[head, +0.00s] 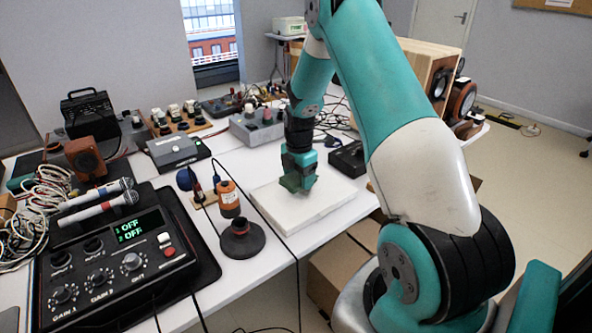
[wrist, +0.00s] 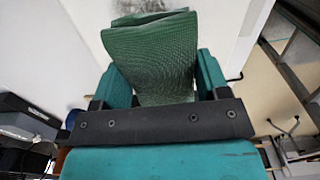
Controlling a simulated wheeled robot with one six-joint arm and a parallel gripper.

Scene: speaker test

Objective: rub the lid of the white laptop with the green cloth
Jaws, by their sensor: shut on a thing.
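The white laptop (head: 318,206) lies shut on the white table, near its right edge in the head view. Its pale lid (wrist: 222,28) fills the upper middle of the wrist view, with a dark grey smudge (wrist: 140,6) at the top. My gripper (head: 298,168) points down over the laptop's far part. It is shut on the folded green cloth (wrist: 150,55), which sticks out beyond the fingers. The cloth also shows in the head view (head: 294,184), at or just above the lid; I cannot tell if it touches. The cloth hides part of the lid.
A black cone-shaped stand (head: 241,238) and an orange cylinder (head: 228,196) stand left of the laptop. A black box (head: 347,158) lies behind it at right. A mixer (head: 112,262) with two microphones is at front left. Thin black cables run down near the laptop's left side.

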